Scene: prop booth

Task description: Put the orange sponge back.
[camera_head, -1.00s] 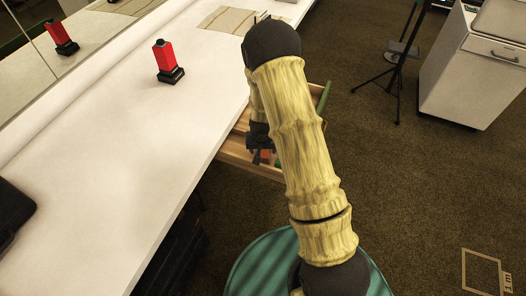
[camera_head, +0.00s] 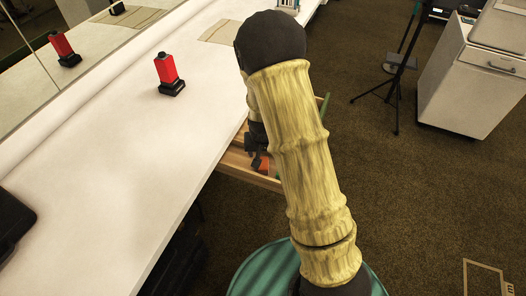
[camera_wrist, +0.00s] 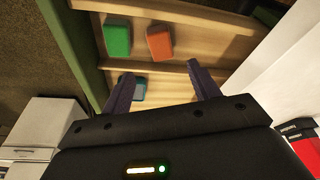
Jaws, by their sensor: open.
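The orange sponge (camera_wrist: 160,43) lies in a compartment of an open wooden drawer (camera_wrist: 205,45), beside a green sponge (camera_wrist: 117,38). The orange sponge also shows in the head view (camera_head: 262,163), just below my gripper. A blue sponge (camera_wrist: 140,88) is in the neighbouring compartment across a wooden divider, partly hidden behind my gripper. My gripper (camera_wrist: 160,70) is open and empty over the drawer, its fingers apart and clear of the orange sponge. In the head view my arm hides much of the drawer.
The white counter (camera_head: 110,170) runs along the left, with a red and black object (camera_head: 167,75) on it. A black case (camera_head: 14,218) lies at its near left edge. A white cabinet (camera_head: 470,85) and a black tripod (camera_head: 397,70) stand at the right. The carpet between is clear.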

